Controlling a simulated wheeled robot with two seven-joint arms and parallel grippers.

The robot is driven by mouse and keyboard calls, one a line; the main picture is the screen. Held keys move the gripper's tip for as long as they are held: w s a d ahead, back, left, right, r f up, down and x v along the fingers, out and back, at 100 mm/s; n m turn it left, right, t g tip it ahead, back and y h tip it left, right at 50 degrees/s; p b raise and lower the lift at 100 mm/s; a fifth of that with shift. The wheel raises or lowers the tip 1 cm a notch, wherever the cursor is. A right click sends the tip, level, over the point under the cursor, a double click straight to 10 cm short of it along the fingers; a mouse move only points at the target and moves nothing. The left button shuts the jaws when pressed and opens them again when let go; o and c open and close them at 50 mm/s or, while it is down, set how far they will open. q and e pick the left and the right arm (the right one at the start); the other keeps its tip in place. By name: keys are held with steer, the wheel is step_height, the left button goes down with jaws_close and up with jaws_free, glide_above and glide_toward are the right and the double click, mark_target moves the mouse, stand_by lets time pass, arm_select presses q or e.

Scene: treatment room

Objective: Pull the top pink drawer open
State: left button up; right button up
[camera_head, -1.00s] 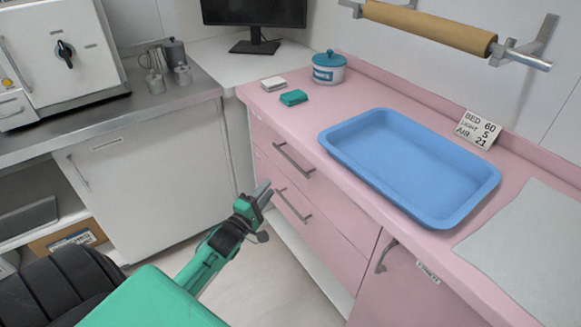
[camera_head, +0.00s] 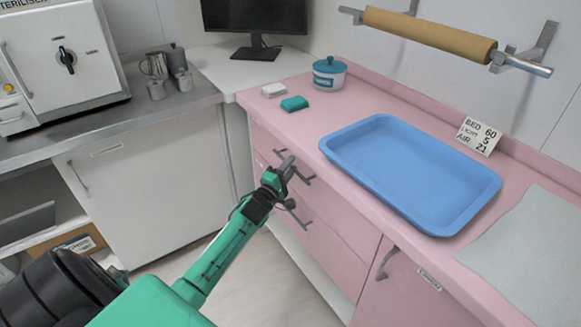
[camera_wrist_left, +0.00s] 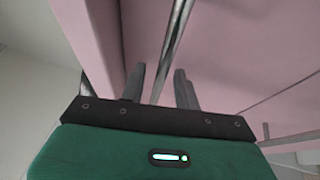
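The top pink drawer (camera_head: 342,207) is shut in the pink cabinet under the counter. Its grey bar handle (camera_head: 309,179) is partly hidden behind my left gripper (camera_head: 287,164), which is at the handle in the head view. In the left wrist view, the two dark fingers of my left gripper (camera_wrist_left: 161,82) are spread apart, with the metal handle bar (camera_wrist_left: 174,42) running between them. I see a gap between the bar and the fingers. The right gripper is in neither view.
A lower drawer handle (camera_head: 299,216) sits below. On the pink counter are a blue tray (camera_head: 345,160), a lidded jar (camera_head: 329,75) and a green block (camera_head: 294,103). A white cabinet (camera_head: 150,190) stands at the left. The floor before the drawers is clear.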

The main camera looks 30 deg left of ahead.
arm_select(q)
steer(key=shift+w, duration=0.3)
steer(key=shift+c, duration=0.4)
jaws_close()
steer(key=shift+s, duration=0.1)
